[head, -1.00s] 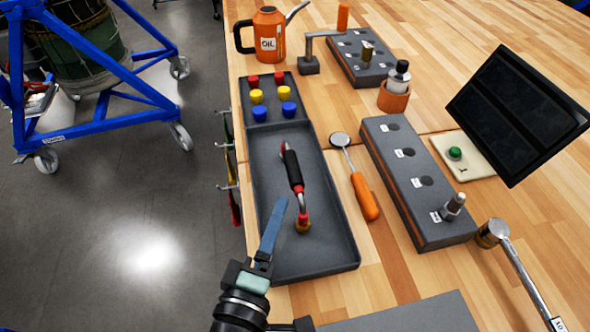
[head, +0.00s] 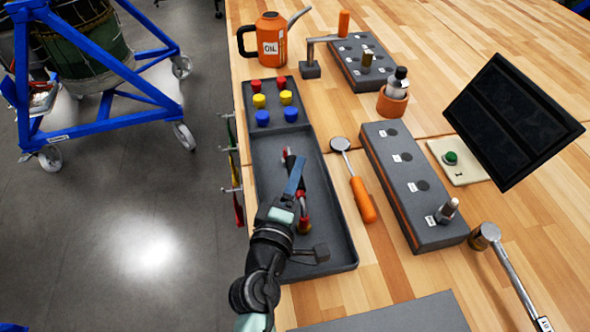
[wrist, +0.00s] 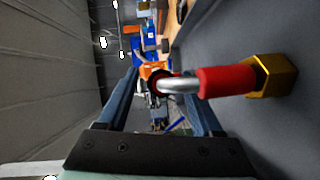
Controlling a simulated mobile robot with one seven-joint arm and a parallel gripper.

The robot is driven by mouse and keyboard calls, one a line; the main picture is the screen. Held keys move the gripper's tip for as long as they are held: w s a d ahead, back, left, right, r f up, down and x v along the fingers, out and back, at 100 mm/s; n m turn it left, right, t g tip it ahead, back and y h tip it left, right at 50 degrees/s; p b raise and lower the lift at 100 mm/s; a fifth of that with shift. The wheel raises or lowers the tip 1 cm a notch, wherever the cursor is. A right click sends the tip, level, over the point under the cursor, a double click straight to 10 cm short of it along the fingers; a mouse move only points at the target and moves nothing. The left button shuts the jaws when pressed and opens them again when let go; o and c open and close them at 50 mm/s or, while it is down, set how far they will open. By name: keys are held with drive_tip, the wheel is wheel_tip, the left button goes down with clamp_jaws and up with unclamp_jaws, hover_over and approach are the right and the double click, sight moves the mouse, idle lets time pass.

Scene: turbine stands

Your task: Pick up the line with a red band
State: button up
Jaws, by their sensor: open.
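The line (head: 303,208) lies in the long grey tray (head: 340,240) in the head view. It has a bent silver tube, a black sleeve, red bands and a brass nut. My gripper (head: 298,165) is over the line and hides part of its black sleeve. In the wrist view the line's red band (wrist: 226,82) and brass nut (wrist: 273,76) are close, to the right. The silver tube reaches left across the space between my two blue fingers. The fingers are apart, and I see no grip on the line.
Red, yellow and blue caps (head: 262,118) fill the tray's far section. An orange-handled inspection mirror (head: 362,200) lies right of the tray, beside a grey block with holes (head: 400,175). An oil can (head: 272,40) stands behind. A hammer-like tool (head: 510,265) lies at right.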

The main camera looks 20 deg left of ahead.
drive_tip(key=shift+w, duration=0.55)
clamp_jaws()
idle(1.0)
